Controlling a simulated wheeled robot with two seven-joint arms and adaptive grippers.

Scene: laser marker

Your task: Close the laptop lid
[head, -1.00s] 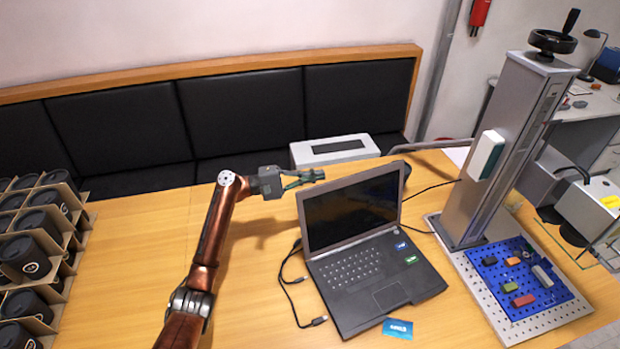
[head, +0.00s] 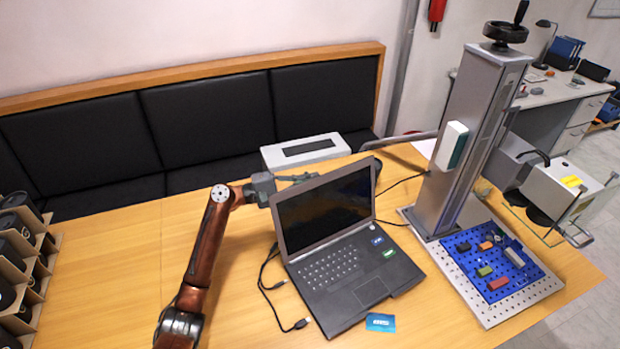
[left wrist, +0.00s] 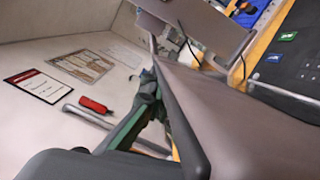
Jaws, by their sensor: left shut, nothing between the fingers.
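The black laptop stands open on the wooden table, its lid (head: 324,208) raised and leaning back, its keyboard base (head: 357,280) flat. My left gripper (head: 297,178) is shut and empty, at the back of the lid near its top edge; the lid hides part of the fingers. In the left wrist view the gripper fingers (left wrist: 150,105) show beside the back of the lid (left wrist: 235,115); I cannot tell if they touch it. My right gripper is not in view.
A laser marker column (head: 465,140) with a blue perforated plate (head: 522,279) stands right of the laptop. A grey box (head: 306,150) lies behind it. Cables (head: 270,283) lie left of the base and a blue card (head: 380,322) in front. Cup boxes (head: 40,262) stand far left.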

